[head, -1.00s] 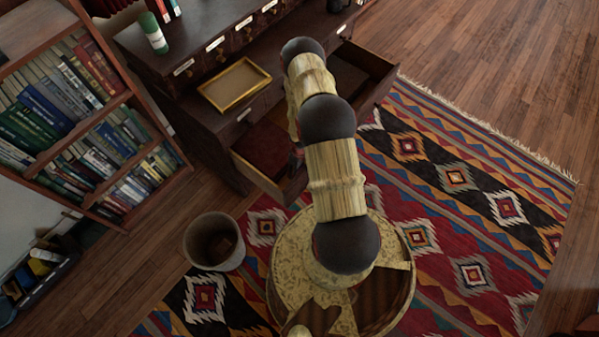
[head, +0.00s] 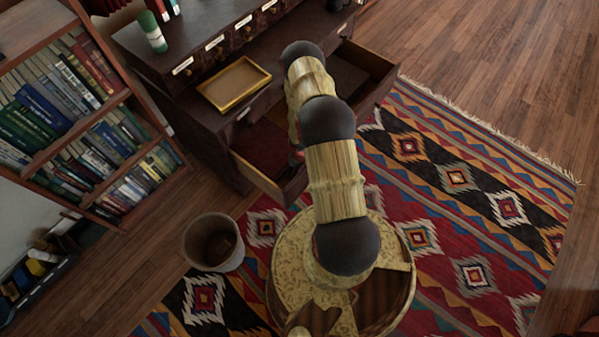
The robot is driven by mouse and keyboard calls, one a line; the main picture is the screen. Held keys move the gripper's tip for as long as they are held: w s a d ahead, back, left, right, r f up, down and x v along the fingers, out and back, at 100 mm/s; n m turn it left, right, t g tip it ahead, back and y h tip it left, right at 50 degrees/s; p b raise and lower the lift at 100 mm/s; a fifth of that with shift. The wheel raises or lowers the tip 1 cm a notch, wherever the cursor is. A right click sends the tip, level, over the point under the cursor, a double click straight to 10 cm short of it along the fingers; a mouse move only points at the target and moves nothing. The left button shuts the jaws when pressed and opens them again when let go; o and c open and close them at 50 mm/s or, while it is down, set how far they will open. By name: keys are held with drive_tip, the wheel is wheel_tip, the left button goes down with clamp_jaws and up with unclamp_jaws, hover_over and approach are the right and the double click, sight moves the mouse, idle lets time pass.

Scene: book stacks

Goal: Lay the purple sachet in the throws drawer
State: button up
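Two drawers of the dark desk stand open in the head view. The left open drawer (head: 262,150) has a red inside, and the right open drawer (head: 384,72) has a dark inside. I cannot read their labels, so I cannot tell which is the throws drawer. My arm reaches over the desk front between them. My gripper is almost wholly hidden behind the arm links, by the right side of the red-lined drawer. Only a small dark and reddish bit shows there. I cannot make out the purple sachet anywhere.
A gold-rimmed tray (head: 234,84) lies on the desk (head: 190,100). A green cylinder (head: 152,32) stands on its upper shelf. A bin (head: 213,242) is on the floor, left of my base. A bookcase (head: 105,115) stands at left. The patterned rug (head: 470,200) at right is clear.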

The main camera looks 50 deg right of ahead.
drive_tip(key=shift+o, duration=1.3)
